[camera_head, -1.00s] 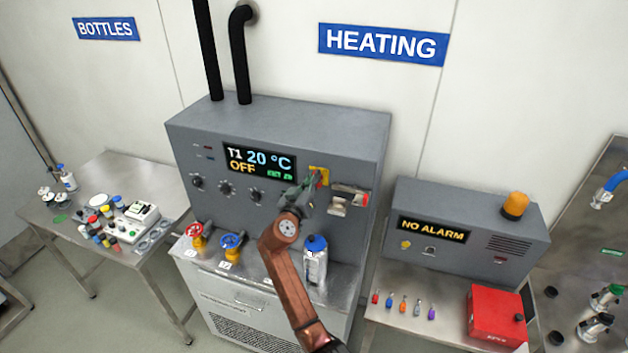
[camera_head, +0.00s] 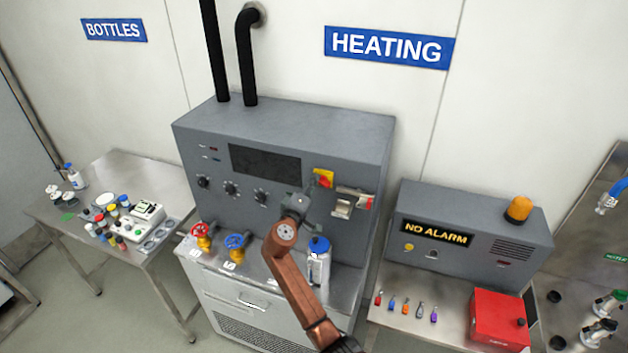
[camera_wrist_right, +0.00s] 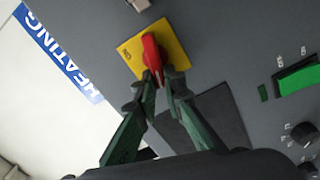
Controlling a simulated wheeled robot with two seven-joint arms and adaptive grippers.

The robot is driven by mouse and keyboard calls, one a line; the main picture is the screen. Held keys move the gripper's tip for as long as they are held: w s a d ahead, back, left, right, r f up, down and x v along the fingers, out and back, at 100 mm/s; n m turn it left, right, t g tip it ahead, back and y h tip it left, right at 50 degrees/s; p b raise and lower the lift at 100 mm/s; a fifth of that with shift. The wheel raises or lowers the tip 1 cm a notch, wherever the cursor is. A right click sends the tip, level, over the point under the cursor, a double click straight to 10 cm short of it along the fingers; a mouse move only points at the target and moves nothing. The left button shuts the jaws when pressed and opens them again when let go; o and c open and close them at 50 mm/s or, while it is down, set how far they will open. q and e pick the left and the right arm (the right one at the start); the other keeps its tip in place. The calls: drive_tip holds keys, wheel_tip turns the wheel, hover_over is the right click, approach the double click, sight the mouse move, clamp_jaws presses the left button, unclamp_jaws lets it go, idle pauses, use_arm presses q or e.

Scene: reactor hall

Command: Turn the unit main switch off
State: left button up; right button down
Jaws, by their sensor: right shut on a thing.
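The unit main switch is a red handle (camera_wrist_right: 152,54) on a yellow plate (camera_head: 324,177) at the upper right of the grey heating unit's (camera_head: 283,125) front. My right gripper (camera_wrist_right: 161,76) is shut on the end of the red handle in the right wrist view. In the head view my right gripper (camera_head: 306,196) reaches up to the switch and partly covers it. The unit's display (camera_head: 265,160) is dark and blank. My left gripper is not in view.
A blue-capped bottle (camera_head: 318,262) stands close to my right arm on the unit's ledge. Red (camera_head: 203,233) and blue (camera_head: 237,244) valve wheels are to its left. A latch-like metal fitting (camera_head: 348,203) is right of the switch. An alarm box (camera_head: 468,225) reads NO ALARM.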

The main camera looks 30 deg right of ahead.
drive_tip(key=shift+f+n+p, duration=0.15)
drive_tip(key=shift+n+p, duration=0.15)
drive_tip(key=shift+n, duration=0.5)
drive_tip(key=shift+f+n+p, duration=0.15)
drive_tip(key=shift+n+p, duration=0.15)
drive_tip(key=shift+n, duration=0.5)
drive_tip(key=shift+f, duration=0.1)
drive_tip(key=c, duration=2)
unclamp_jaws()
drive_tip(key=shift+a, duration=0.15)
drive_tip(key=v, duration=1.2)
